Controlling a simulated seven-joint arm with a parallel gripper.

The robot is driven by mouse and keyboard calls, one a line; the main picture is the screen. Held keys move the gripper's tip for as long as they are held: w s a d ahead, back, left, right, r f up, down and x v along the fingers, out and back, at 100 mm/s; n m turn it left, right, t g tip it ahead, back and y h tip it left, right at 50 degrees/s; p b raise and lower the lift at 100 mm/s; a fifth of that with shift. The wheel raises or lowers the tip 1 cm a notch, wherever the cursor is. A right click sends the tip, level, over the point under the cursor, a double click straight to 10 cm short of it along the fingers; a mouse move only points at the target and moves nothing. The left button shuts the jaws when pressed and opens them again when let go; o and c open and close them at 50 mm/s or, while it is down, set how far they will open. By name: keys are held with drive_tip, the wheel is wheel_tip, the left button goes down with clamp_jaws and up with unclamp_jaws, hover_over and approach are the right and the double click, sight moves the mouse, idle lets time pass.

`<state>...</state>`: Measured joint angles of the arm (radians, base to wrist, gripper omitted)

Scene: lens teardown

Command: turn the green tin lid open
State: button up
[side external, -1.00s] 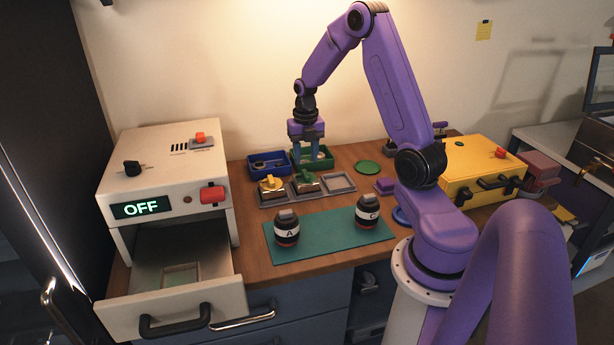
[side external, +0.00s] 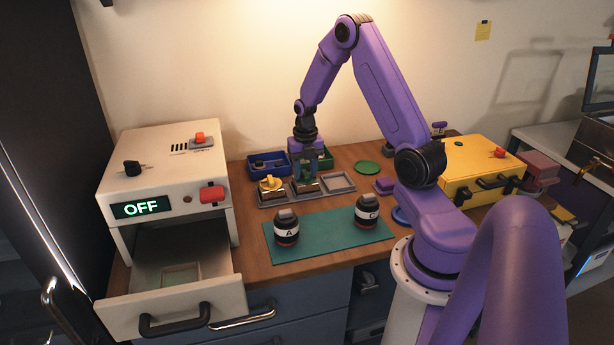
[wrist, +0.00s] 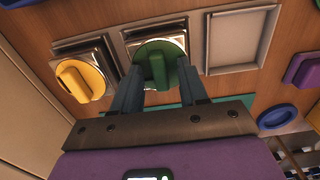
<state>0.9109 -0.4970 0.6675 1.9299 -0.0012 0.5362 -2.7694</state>
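The green tin lid (wrist: 151,50) is a round disc with a raised grip bar, on a square metal tin in the middle slot of a grey tray. In the wrist view my gripper's (wrist: 160,72) two fingers stand apart, one on each side of the lid's grip. I cannot tell whether they touch it. In the side view my gripper (side external: 306,174) points straight down over this tin and hides most of the lid. A yellow-lidded tin (wrist: 80,80) sits beside it in the left slot; it also shows in the side view (side external: 270,184).
The tray's right slot (side external: 339,181) is empty. A blue bin (side external: 268,163) and a green bin (side external: 327,158) stand close behind. Dark jars A (side external: 287,229) and C (side external: 368,211) stand on a teal mat (side external: 330,240) in front. A white machine (side external: 165,190) with an open drawer is at left.

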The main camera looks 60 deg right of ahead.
sight(305, 173)
drive_tip(key=shift+s+a+f, duration=0.15)
drive_tip(key=shift+s+f, duration=0.05)
drive_tip(key=shift+f, duration=0.55)
drive_tip(key=shift+c, duration=0.5)
drive_tip(key=o, duration=0.3)
drive_tip(key=shift+w+r, duration=0.15)
drive_tip(key=shift+r, duration=3.95)
wheel_tip(305, 173, up, 6)
